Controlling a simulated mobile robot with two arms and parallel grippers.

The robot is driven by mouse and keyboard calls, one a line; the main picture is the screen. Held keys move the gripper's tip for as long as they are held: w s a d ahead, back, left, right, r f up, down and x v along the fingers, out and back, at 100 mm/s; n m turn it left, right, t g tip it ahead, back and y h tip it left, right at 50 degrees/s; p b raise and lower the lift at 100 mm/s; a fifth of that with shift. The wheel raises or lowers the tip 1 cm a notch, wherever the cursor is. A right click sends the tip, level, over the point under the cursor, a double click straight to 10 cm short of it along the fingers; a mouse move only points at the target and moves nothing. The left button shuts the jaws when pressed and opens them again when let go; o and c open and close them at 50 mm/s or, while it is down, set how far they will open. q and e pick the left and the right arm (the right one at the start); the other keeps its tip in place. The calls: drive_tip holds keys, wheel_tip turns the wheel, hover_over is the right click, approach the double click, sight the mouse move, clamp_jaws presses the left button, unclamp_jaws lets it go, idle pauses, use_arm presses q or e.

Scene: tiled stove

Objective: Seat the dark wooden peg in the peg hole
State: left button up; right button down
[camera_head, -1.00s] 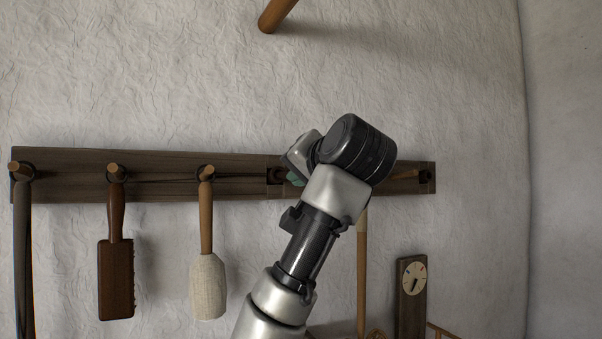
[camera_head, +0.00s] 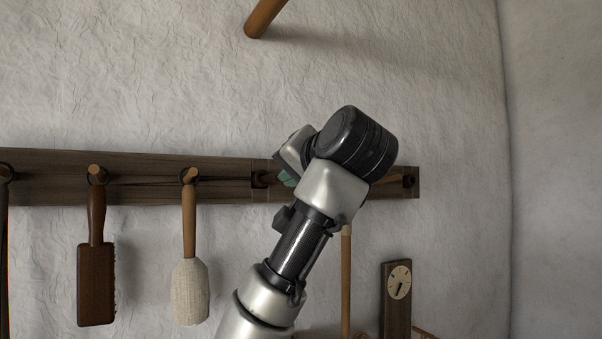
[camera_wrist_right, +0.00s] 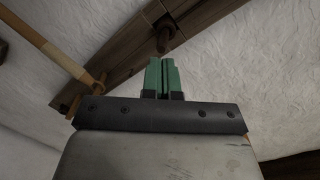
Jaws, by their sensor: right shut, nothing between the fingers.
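The dark wooden peg (camera_wrist_right: 164,41) points out from the dark wall rail (camera_wrist_right: 119,66) in the right wrist view. Its far end meets a dark opening in the rail; how deep it sits I cannot tell. In the head view the peg (camera_head: 261,180) shows as a small dark shape on the rail (camera_head: 140,165), just left of my right gripper. My right gripper (camera_head: 289,179) has green fingers, mostly hidden behind its wrist. In the right wrist view the gripper (camera_wrist_right: 162,60) is shut and empty, its tips close below the peg's near end. My left gripper is out of view.
A brown brush (camera_head: 96,270) and a pale cloth-headed tool (camera_head: 190,285) hang from lighter pegs left of my arm. A light wooden handle (camera_head: 346,280) and a dial board (camera_head: 397,300) are right of it. A wooden pole (camera_head: 264,18) juts in above.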

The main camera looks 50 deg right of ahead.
drive_tip(key=b+v, duration=0.5)
drive_tip(key=v, duration=0.4)
drive_tip(key=shift+s, duration=0.3)
drive_tip(key=shift+a, duration=0.1)
